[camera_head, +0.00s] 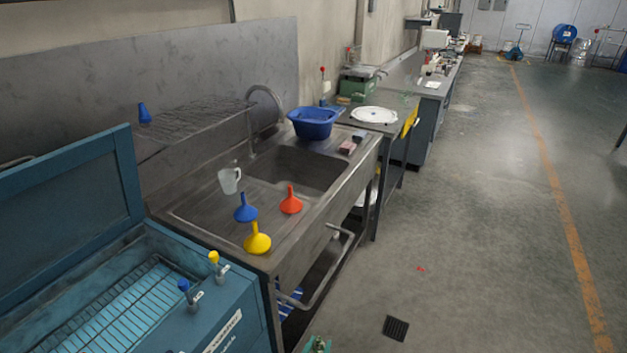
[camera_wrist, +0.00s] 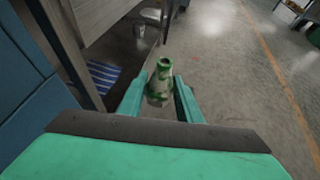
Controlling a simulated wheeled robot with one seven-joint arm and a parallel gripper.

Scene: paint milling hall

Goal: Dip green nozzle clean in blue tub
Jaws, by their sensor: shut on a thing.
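The green nozzle (camera_wrist: 159,82) is between the two fingers of my gripper (camera_wrist: 157,95) in the wrist view, with its narrow open end pointing away from me. Pale, whitish patches cover parts of its green surface. My gripper is shut on it, and they hang over the floor in front of the sink unit. In the head view only a small green tip (camera_head: 318,345) shows at the bottom edge. The blue tub (camera_head: 313,122) stands at the far end of the sink unit, well away from my gripper. Its inside is mostly hidden.
The steel sink (camera_head: 300,168) holds a white mug (camera_head: 229,180), blue funnel (camera_head: 246,208), red funnel (camera_head: 291,200) and yellow funnel (camera_head: 257,240) on its drainboard. A rail (camera_head: 333,270) juts from its front. An open teal cabinet (camera_head: 215,310) stands left. The floor at right is free.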

